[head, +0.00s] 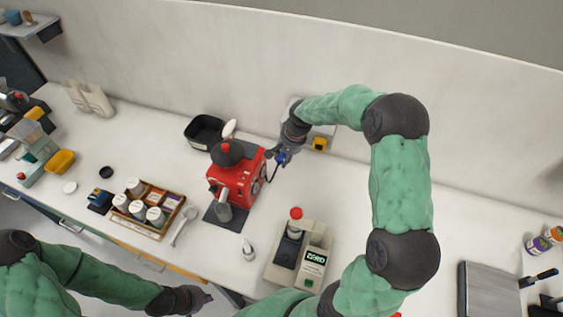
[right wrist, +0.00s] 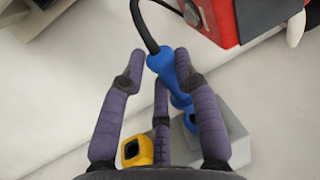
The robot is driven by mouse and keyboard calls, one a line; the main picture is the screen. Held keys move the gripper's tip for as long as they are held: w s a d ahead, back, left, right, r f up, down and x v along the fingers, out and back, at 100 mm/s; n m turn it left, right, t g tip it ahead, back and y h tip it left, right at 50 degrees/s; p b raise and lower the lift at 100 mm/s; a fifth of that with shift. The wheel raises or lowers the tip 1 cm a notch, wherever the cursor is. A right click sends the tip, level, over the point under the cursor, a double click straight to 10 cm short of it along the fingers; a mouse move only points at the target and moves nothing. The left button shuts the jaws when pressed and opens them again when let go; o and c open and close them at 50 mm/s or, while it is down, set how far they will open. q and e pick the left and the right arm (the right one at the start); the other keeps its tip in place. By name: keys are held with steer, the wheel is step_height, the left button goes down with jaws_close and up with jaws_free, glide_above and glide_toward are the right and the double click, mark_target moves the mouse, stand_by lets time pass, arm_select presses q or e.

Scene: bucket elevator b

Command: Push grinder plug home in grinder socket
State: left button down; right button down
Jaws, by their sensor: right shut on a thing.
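The grinder plug (right wrist: 168,66) is blue, with a black cable leaving its far end. My right gripper (head: 283,156) is shut on the plug beside the red grinder (head: 236,178). In the right wrist view its fingers (right wrist: 160,66) stand around the plug. A blue socket (right wrist: 189,122) on a grey box lies just beyond the plug, partly behind a finger; I cannot tell how deep the plug sits or if it touches. My left gripper (head: 204,298) is low at the left, away from the plug; its jaws are too small to read.
The grey box (right wrist: 236,132) also carries a yellow socket (right wrist: 137,150). A black bin (head: 204,132) stands behind the grinder. A box of jars (head: 148,212) and a beige machine (head: 312,258) stand on the white counter. The wall runs close behind the right gripper.

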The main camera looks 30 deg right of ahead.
steer(key=shift+w+d, duration=0.25)
steer(key=shift+d, duration=0.1)
steer(key=shift+w+d+b, duration=0.35)
steer(key=shift+w+d, duration=0.85)
steer(key=shift+d, duration=0.2)
stand_by(2.3)
steer(key=c, duration=0.8)
jaws_free()
steer(key=shift+c, duration=0.2)
steer(key=v, duration=1.2)
